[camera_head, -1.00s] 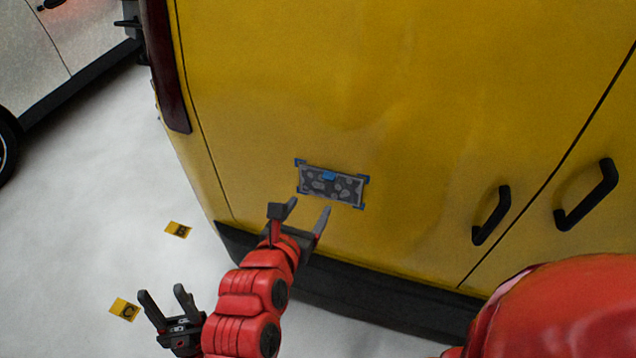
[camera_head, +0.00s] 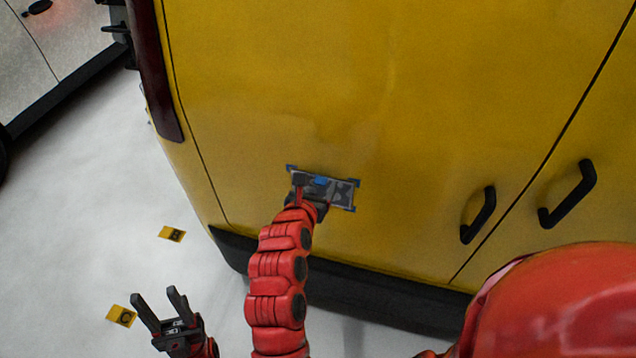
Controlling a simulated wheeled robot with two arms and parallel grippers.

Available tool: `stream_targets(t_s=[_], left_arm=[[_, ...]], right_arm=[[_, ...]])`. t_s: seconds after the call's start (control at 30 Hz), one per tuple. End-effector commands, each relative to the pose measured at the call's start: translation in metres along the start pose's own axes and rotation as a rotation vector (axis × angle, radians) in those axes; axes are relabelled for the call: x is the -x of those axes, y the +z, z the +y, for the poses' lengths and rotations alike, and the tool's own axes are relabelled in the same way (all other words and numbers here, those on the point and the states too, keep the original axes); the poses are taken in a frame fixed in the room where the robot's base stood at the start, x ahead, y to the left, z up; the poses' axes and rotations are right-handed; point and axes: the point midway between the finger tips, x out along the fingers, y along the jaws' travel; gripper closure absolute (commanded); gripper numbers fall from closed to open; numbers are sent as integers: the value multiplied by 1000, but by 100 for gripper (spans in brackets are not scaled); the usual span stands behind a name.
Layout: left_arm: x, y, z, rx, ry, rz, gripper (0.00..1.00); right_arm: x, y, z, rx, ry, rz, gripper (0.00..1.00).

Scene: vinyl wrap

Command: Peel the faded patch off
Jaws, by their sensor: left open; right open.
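The faded patch (camera_head: 343,192) is a small grey mottled rectangle on the yellow van's rear, with blue marks at its corners and a blue tab (camera_head: 320,181) near its top edge. My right gripper (camera_head: 313,187) is in front of the patch's left part, open, its fingertips close to the tab. I cannot tell whether it touches the patch. The gripper hides the patch's lower left part. My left gripper (camera_head: 157,297) is open and empty, low at the left above the pale floor, away from the van.
The yellow van (camera_head: 400,80) has two black door handles (camera_head: 478,215) at the right and a dark bumper (camera_head: 350,290) below. Yellow floor markers B (camera_head: 171,234) and C (camera_head: 121,316) lie at the left. A silver car (camera_head: 60,50) stands at the upper left.

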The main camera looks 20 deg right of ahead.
Motion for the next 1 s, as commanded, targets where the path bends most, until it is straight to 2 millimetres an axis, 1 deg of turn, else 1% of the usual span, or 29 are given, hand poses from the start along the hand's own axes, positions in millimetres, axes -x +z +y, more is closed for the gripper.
stream_targets(t_s=[0.2,0.23,0.37,0.4,0.47,0.5,0.57,0.6,0.63,0.7,0.73,0.87,0.9,1.0], left_arm=[[0,0,0,0,0,0,50],[0,0,0,0,0,0,50],[0,0,0,0,0,0,50],[0,0,0,0,0,0,50],[0,0,0,0,0,0,50],[0,0,0,0,0,0,50],[0,0,0,0,0,0,50],[0,0,0,0,0,0,50],[0,0,0,0,0,0,50],[0,0,0,0,0,0,50],[0,0,0,0,0,0,50],[0,0,0,0,0,0,50],[0,0,0,0,0,0,50],[0,0,0,0,0,0,50]], right_arm=[[0,0,0,0,0,0,28],[0,0,0,0,0,0,29],[0,0,0,0,0,1,53],[0,0,0,0,0,1,60],[0,0,0,0,0,1,71],[0,0,0,0,0,1,78],[0,0,0,0,0,1,89],[0,0,0,0,0,1,96],[0,0,0,0,0,1,100],[0,0,0,0,0,1,100],[0,0,0,0,0,1,68],[0,0,0,1,0,1,92],[0,0,0,1,0,1,99],[0,0,0,1,0,1,100]])
